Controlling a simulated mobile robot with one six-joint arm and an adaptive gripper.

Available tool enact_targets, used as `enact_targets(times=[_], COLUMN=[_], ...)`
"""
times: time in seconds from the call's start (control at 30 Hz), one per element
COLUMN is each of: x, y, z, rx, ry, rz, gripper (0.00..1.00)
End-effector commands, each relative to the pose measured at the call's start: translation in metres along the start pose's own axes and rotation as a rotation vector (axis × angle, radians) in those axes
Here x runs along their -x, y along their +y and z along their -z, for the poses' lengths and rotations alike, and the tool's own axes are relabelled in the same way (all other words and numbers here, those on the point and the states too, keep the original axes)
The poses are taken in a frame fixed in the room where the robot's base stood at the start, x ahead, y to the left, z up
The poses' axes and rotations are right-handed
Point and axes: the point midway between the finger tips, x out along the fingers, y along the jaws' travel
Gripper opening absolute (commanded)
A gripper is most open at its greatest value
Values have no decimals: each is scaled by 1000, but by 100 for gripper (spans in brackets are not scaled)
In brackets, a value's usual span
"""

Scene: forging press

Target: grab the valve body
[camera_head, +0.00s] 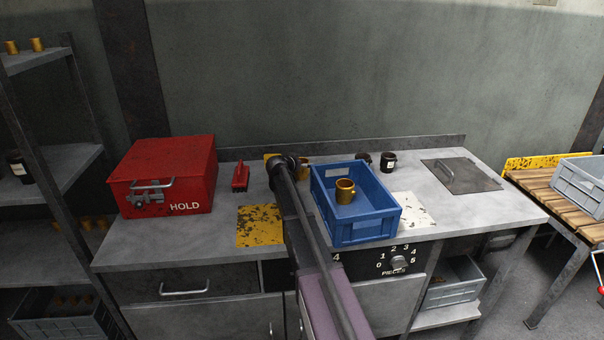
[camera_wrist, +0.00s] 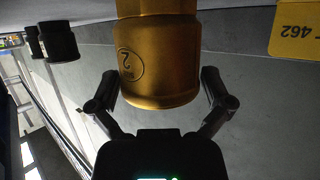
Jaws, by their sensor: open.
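A brass-coloured valve body (camera_wrist: 160,62) with a round mark like a 2 fills the top middle of the wrist view. My gripper (camera_wrist: 161,84) is open, with one finger on each side of its near end; small gaps show beside it. In the head view, a brass piece (camera_head: 304,171) shows just right of my wrist on the bench, mostly hidden by my arm and the blue crate; it looks like the same one. My fingers are hidden there. Another brass valve body (camera_head: 345,191) stands in the blue crate (camera_head: 364,230).
Two black cups (camera_head: 388,161) stand behind the crate; they also show in the wrist view (camera_wrist: 58,42). A yellow 462 plate (camera_wrist: 298,32) is near the valve body. A red HOLD box (camera_head: 168,165) and red-handled tool (camera_head: 240,178) are left. A metal hatch (camera_head: 462,175) is right.

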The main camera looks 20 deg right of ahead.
Motion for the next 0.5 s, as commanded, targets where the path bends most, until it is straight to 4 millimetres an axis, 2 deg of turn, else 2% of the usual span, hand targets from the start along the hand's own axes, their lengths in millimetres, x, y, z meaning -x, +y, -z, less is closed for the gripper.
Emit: enact_targets(times=[0.4, 0.47, 0.5], x=[1, 0, 0], y=[0, 0, 0], z=[0, 0, 0], rx=[0, 0, 0], ry=[0, 0, 0], rz=[0, 0, 0], gripper=[100, 85, 73])
